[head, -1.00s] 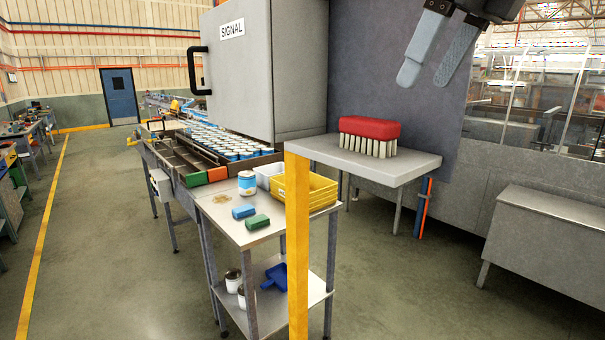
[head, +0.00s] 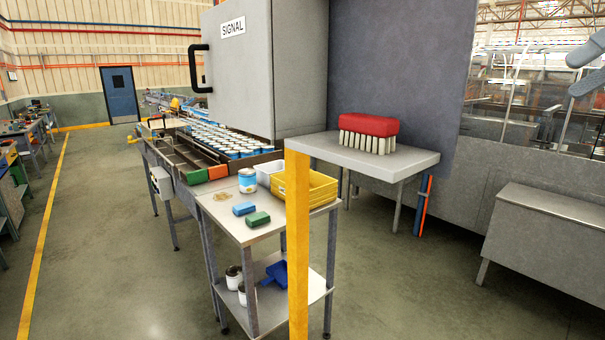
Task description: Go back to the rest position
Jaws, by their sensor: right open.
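My right gripper (head: 584,66) shows at the upper right edge of the head view. Its two grey fingers are apart with nothing between them, and the rest of it is cut off by the frame. It is well to the right of and above the red brush (head: 369,126), which stands bristles down on the grey shelf (head: 415,163). My left gripper is not in view.
A yellow post (head: 298,250) stands in front of the shelf. A steel cart (head: 235,229) holds a can, blue and green blocks, and a yellow bin (head: 318,190). A grey cabinet (head: 262,75) stands behind. A metal bench (head: 550,225) is at right. The floor at left is open.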

